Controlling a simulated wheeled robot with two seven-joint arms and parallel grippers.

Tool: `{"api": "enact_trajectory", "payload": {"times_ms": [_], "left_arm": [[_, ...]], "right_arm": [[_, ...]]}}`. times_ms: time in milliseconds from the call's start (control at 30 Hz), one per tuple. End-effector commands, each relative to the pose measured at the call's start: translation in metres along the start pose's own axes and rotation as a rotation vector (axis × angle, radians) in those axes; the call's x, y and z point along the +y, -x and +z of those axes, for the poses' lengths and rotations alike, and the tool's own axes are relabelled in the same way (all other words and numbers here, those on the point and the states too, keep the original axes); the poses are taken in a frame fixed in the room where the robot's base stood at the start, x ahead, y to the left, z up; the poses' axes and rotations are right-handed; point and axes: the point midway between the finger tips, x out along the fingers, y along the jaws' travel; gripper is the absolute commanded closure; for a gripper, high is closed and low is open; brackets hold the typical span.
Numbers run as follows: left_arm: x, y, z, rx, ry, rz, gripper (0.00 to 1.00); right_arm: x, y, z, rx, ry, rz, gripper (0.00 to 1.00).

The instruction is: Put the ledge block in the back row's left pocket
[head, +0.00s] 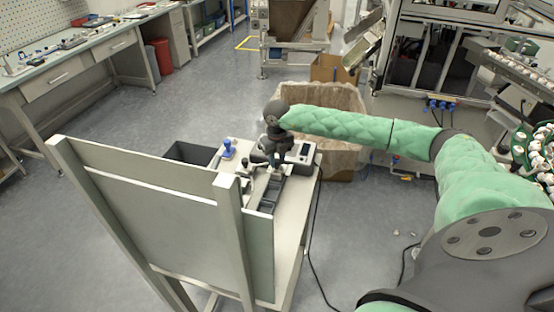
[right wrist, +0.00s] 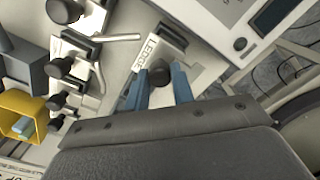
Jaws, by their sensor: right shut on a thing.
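My right gripper (head: 270,163) reaches down to the workstation in the head view. In the right wrist view its two blue fingers (right wrist: 160,86) are shut around a round black knob, which I take to be the ledge block's knob (right wrist: 160,75). The block under it is mostly hidden by the fingers. A pale surface lettered LEDGE (right wrist: 149,52) lies just beyond the fingers. Dark pockets (head: 268,196) show on the table in the head view, partly hidden by the gripper and panel; I cannot tell their rows. My left gripper is not in view.
A grey box with a screen (head: 304,153) stands close right of the gripper. A blue-topped item (head: 228,147) stands to the left. More black-knobbed pieces (right wrist: 60,68) and a yellow holder (right wrist: 18,108) lie left in the wrist view. A tall panel (head: 150,215) edges the table's near side.

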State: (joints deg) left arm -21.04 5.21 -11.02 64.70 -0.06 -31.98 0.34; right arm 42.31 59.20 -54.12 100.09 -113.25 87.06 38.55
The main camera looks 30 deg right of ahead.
Motion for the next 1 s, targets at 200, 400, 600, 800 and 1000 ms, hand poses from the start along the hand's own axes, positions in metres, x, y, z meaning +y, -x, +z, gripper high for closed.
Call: {"api": "enact_trajectory", "payload": {"times_ms": [200,400,600,800,1000], "left_arm": [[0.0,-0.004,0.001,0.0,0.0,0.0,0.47],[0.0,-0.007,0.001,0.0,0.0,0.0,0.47],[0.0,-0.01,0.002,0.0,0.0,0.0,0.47],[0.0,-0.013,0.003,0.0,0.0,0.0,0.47],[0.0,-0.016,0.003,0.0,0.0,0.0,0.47]], "right_arm": [[0.0,-0.005,0.0,-0.001,0.0,0.0,1.0],[0.0,-0.009,0.0,-0.001,0.0,0.0,1.0],[0.0,-0.013,0.0,-0.001,0.0,0.0,1.0],[0.0,-0.017,0.0,-0.001,0.0,0.0,1.0],[0.0,-0.021,0.0,-0.001,0.0,0.0,1.0]]}}
